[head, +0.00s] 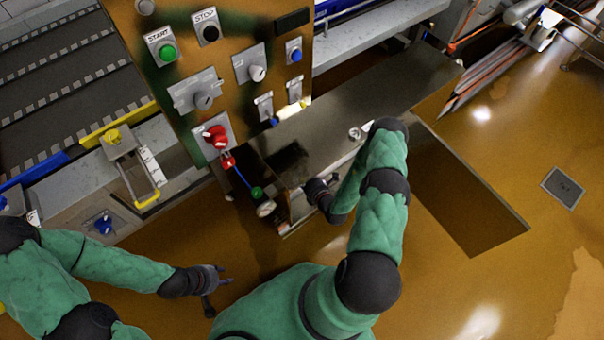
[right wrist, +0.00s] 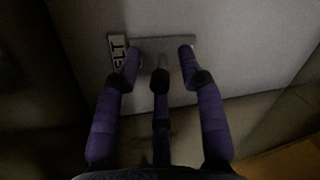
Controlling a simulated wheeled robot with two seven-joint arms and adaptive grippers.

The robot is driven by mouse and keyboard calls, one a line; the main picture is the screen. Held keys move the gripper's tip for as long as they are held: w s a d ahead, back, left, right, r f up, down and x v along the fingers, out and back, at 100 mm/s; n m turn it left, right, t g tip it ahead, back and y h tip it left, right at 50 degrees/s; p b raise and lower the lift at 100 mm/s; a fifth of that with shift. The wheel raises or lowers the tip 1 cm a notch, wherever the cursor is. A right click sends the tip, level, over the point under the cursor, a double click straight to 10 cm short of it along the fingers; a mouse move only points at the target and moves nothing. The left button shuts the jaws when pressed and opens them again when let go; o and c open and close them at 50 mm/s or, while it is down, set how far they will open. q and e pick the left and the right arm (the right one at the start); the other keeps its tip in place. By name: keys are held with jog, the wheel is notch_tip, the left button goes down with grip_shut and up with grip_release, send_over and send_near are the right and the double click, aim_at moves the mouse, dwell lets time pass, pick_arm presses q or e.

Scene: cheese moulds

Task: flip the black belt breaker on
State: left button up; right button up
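In the right wrist view, a grey switch plate (right wrist: 150,42) sits on a pale flat face, with a label (right wrist: 118,50) ending in "ELT" at its left. My right gripper (right wrist: 160,70) has its purple fingers spread around this plate. A small brownish piece shows at the middle fingertip; I cannot tell if it is the breaker's lever or whether a finger touches it. In the head view my right gripper (head: 318,192) is at the low grey box, and the breaker is hidden. My left gripper (head: 217,285) is open and empty above the floor.
A control panel (head: 225,62) with start and stop buttons, knobs and a red switch (head: 215,136) stands ahead of me. A yellow-handled fixture (head: 140,175) and a conveyor are at the left. A grey bench (head: 350,105) extends to the right. The right floor is mostly clear.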

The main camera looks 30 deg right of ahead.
grip_shut()
jog(key=shift+w+r+g+p, duration=0.1)
jog(key=shift+r+g+p, duration=0.35)
jog(key=shift+p, duration=0.75)
jog(key=shift+w+g+p, duration=0.1)
jog(key=shift+g+p, duration=0.15)
jog(key=shift+p, duration=0.25)
jog(key=shift+f, duration=0.1)
jog(key=shift+d, duration=0.1)
grip_release()
